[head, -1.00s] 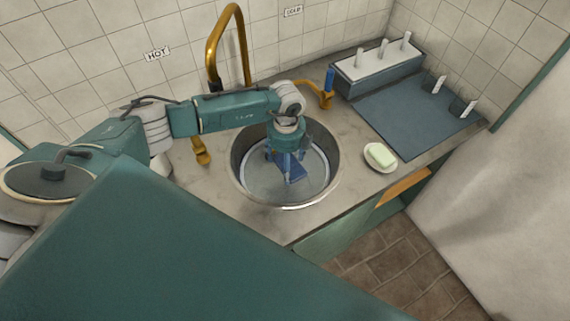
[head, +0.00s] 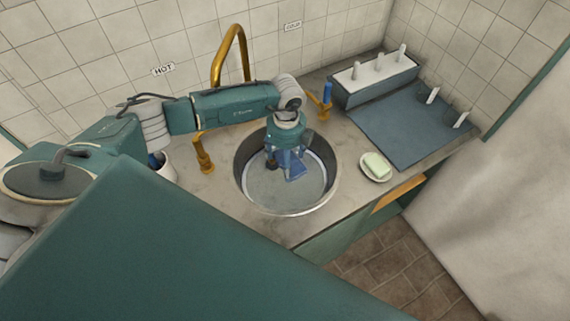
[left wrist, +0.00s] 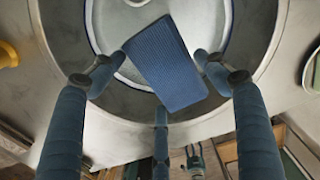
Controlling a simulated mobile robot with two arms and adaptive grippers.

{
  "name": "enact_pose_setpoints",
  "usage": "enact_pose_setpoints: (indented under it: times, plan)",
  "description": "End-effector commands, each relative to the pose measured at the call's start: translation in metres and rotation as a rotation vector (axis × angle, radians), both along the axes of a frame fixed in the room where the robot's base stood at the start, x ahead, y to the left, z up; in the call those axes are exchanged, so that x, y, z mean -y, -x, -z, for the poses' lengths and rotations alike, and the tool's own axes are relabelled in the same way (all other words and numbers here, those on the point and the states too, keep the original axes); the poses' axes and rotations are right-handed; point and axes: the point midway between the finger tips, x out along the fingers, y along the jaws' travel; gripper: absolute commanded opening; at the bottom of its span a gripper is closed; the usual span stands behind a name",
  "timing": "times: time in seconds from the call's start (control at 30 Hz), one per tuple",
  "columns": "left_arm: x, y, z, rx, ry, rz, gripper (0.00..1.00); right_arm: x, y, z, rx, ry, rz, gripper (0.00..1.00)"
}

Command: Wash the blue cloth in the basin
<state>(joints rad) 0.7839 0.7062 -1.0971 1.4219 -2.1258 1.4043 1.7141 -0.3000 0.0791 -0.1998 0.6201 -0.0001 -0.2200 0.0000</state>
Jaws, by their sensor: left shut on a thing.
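The blue cloth (head: 297,171) is a flat, ribbed rectangle inside the round metal basin (head: 246,190). It also shows large in the left wrist view (left wrist: 165,62), over the pale basin floor. My left gripper (head: 284,166) points down into the basin from above. Its three fingers surround the cloth in the left wrist view (left wrist: 161,75), and it is shut on the cloth. Whether the cloth touches the basin floor, and how much water is there, I cannot tell.
A tall brass spout (head: 238,45) stands behind the basin. Brass taps flank it on the left (head: 203,155) and right (head: 322,105). A soap dish (head: 378,168) with pale green soap sits to the right. A dark pegged rack (head: 408,125) lies beyond. A white cup (head: 163,167) stands left.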

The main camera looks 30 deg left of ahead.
Motion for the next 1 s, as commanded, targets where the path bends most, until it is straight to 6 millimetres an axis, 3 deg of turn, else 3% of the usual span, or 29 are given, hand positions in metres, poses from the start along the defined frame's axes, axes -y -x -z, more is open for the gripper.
enact_pose_setpoints:
  times: [0.17, 0.5, 1.0]
  plan:
    - [0.0, 0.0, -0.022, 0.001, 0.0, 0.001, 0.53, 0.0, 0.0, -0.014, 0.0, 0.0, 0.0, 0.54]
    - [0.0, 0.0, -0.047, 0.002, 0.0, 0.0, 0.53, 0.001, 0.0, -0.01, 0.0, 0.001, -0.001, 0.54]
    - [0.0, 0.0, -0.048, 0.0, 0.0, 0.0, 0.53, 0.001, 0.0, -0.01, 0.0, 0.001, -0.001, 0.54]
